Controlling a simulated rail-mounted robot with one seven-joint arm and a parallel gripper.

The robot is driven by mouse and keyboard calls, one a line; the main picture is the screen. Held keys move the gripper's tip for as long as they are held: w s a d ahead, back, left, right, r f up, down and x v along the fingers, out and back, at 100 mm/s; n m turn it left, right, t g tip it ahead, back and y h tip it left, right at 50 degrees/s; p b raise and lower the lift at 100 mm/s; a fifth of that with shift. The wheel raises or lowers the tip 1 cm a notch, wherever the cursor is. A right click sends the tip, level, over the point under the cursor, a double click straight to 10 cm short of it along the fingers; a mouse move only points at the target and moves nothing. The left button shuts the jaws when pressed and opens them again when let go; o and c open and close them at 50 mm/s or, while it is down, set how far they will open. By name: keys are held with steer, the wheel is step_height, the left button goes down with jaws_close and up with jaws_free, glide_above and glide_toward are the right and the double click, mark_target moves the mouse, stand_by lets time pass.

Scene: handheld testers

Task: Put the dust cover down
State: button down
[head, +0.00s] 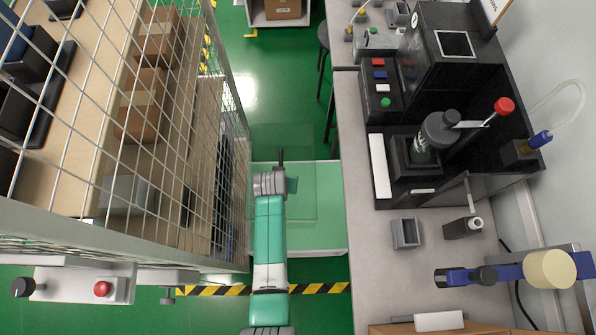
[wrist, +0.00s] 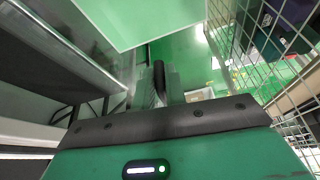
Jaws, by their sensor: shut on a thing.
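The dust cover (head: 300,145) is a clear, faintly green see-through box, hard to make out in the head view. It hangs from my gripper (head: 281,168), over the far edge of a pale green-topped stand and the green floor. My gripper is shut on its dark handle, which shows as a black upright bar in the wrist view (wrist: 158,76), between the gripper fingers (wrist: 159,92). The cover's walls barely show in the wrist view. Its lower edges and its height above the stand are unclear.
The pale green stand top (head: 325,215) looks bare. A wire mesh fence (head: 150,130) with shelved boxes stands close on the left. A grey bench (head: 365,225) on the right carries a black tester (head: 455,90), a small grey tray (head: 406,233) and a blue-armed device (head: 510,272).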

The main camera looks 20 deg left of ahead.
steer(key=w+a+f+b, duration=0.5)
steer(key=w+f+b, duration=0.6)
steer(key=b, duration=0.5)
steer(key=shift+w+a+f, duration=0.3)
steer(key=shift+a+f, duration=0.1)
steer(key=shift+f, duration=0.15)
steer(key=s+d+f+p, duration=0.1)
steer(key=s+d+p, duration=0.3)
steer(key=s, duration=1)
steer(key=shift+s+d+f, duration=0.2)
steer(key=shift+s+d, duration=0.1)
steer(key=shift+d, duration=0.05)
steer(key=shift+s, duration=0.1)
steer(key=shift+s+d+f+b, duration=0.15)
steer(key=shift+f+b, duration=0.4)
steer(key=shift+f, duration=0.35)
steer(key=shift+s+f+b, duration=0.15)
steer(key=shift+f+b, duration=0.4)
steer(key=shift+f, duration=0.45)
